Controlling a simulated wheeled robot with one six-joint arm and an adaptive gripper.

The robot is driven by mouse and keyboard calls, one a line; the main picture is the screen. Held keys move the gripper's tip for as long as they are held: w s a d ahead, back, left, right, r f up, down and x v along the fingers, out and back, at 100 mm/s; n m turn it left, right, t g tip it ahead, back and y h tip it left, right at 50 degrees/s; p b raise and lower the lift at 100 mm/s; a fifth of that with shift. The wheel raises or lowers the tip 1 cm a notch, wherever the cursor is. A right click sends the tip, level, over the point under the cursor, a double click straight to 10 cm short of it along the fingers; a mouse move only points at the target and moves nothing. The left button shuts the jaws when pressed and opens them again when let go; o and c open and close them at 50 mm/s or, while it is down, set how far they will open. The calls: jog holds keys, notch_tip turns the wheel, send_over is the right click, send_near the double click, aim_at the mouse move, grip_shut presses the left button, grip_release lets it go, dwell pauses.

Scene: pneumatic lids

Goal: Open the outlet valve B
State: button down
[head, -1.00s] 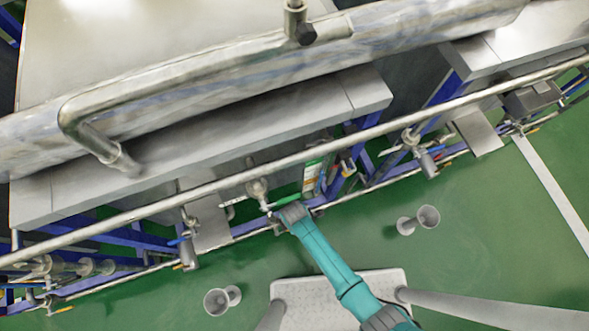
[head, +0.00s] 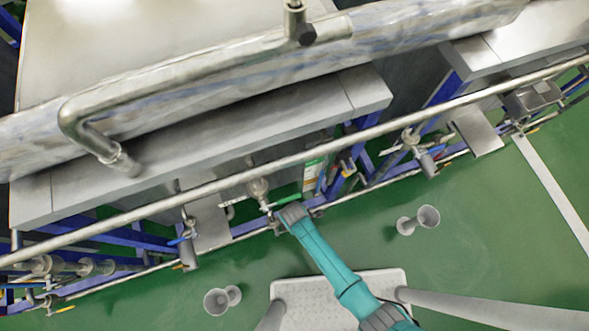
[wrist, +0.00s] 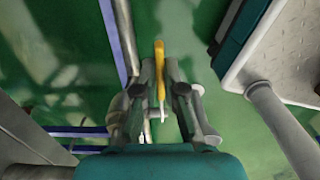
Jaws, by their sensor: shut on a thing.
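A yellow valve handle (wrist: 159,58) shows in the wrist view, pointing away from my gripper next to a metal pipe. My gripper (wrist: 160,88) has a finger on each side of this handle and is shut on it. In the head view my gripper (head: 278,219) is at the low pipe under the middle of the steel tank, partly hidden by my wrist. A green handle (head: 287,200) lies just above it there. The yellow handle is hidden in the head view, and no letter B can be read.
A long steel rail (head: 335,147) runs across above the valves. Blue frame legs (head: 125,237) stand behind the low pipe. Two steel funnel-like pieces stand on the green floor, one at right (head: 428,216) and one at left (head: 216,301).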

jog(key=shift+a+r, duration=0.1)
jog(key=r+h, duration=0.1)
jog(key=a+t+h, duration=0.1)
jog(key=h, duration=0.1)
jog(key=shift+s+r, duration=0.1)
jog(key=shift+r, duration=0.3)
jog(key=shift+s+a+r+t+h, duration=0.15)
jog(key=shift+a+r+t+h, duration=0.2)
jog(key=shift+h, duration=0.65)
jog(key=shift+s+a+r+t+h, duration=0.15)
jog(key=shift+a+r+h, duration=0.3)
jog(key=shift+h, duration=0.55)
jog(key=shift+d+r, duration=0.1)
jog(key=c, duration=1.3)
grip_release()
jog(key=shift+o, duration=0.2)
jog(key=v, duration=0.7)
jog(key=shift+a+r, duration=0.15)
jog(key=shift+a, duration=0.05)
